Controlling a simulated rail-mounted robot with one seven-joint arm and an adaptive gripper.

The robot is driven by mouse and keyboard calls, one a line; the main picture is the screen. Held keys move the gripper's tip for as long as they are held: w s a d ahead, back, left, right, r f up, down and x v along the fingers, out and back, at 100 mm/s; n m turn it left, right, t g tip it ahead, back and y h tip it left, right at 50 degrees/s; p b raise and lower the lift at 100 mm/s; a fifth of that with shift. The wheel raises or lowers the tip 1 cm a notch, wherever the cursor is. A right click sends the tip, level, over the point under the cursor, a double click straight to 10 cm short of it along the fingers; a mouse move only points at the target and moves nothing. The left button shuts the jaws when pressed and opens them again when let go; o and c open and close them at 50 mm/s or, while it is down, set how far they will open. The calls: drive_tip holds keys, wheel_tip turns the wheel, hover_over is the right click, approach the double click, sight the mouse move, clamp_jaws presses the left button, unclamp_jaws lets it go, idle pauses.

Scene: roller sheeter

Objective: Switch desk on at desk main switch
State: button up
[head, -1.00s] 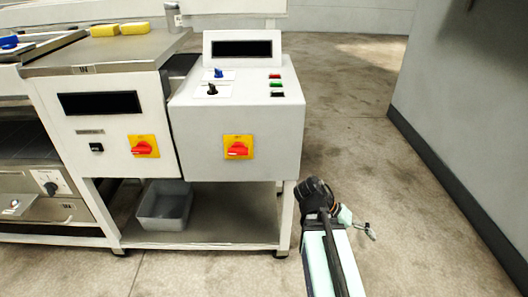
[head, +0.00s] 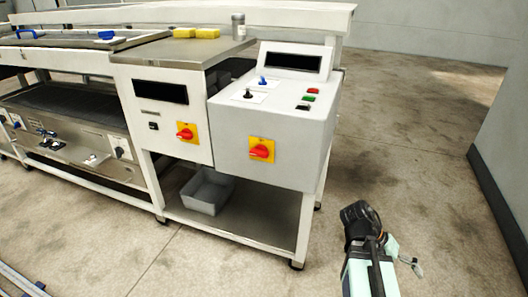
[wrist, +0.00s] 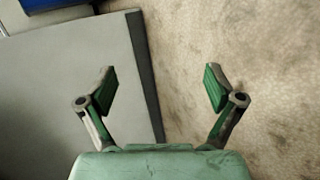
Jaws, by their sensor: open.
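The control desk (head: 265,124) is a white box with a sloped top. On its front is a red rotary switch (head: 262,151) on a yellow plate, its handle lying roughly sideways. A similar red switch (head: 186,133) on a yellow plate is on the cabinet to the left. I cannot read a label that tells which is the desk main switch. My gripper (wrist: 160,82) is open and empty in the wrist view, over a grey surface and bare floor. In the head view my arm is at lower right, apart from the desk, and the fingers are hard to make out.
The desk top carries a dark display (head: 293,61), a black knob, a blue knob and coloured buttons (head: 308,98). A grey bin (head: 207,191) stands on the lower shelf. Yellow sponges (head: 195,33) and a grey canister (head: 238,27) are on the cabinet. Floor to the right is clear up to a wall (head: 502,150).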

drive_tip(key=w+a+r+n+t+h+p, duration=0.2)
drive_tip(key=w+a+r+n+p, duration=0.1)
drive_tip(key=a+p, duration=0.3)
drive_tip(key=w+a+r+n+t+h+p, duration=0.1)
drive_tip(key=w+a+r+n+t+p, duration=0.2)
drive_tip(key=a, duration=0.5)
drive_tip(key=n+t+y+p, duration=0.6)
drive_tip(key=n+t+p, duration=0.9)
drive_tip(key=n, duration=1.7)
approach(258, 154)
drive_tip(key=w+d, duration=0.1)
drive_tip(key=w, duration=0.2)
drive_tip(key=w+d+f+t, duration=0.1)
drive_tip(key=w, duration=0.2)
drive_tip(key=w+d+f+t, duration=0.1)
drive_tip(key=w, duration=0.3)
drive_tip(key=shift+w+d, duration=0.1)
drive_tip(key=shift+d, duration=0.2)
drive_tip(key=shift+b, duration=0.3)
drive_tip(key=c, duration=1.2)
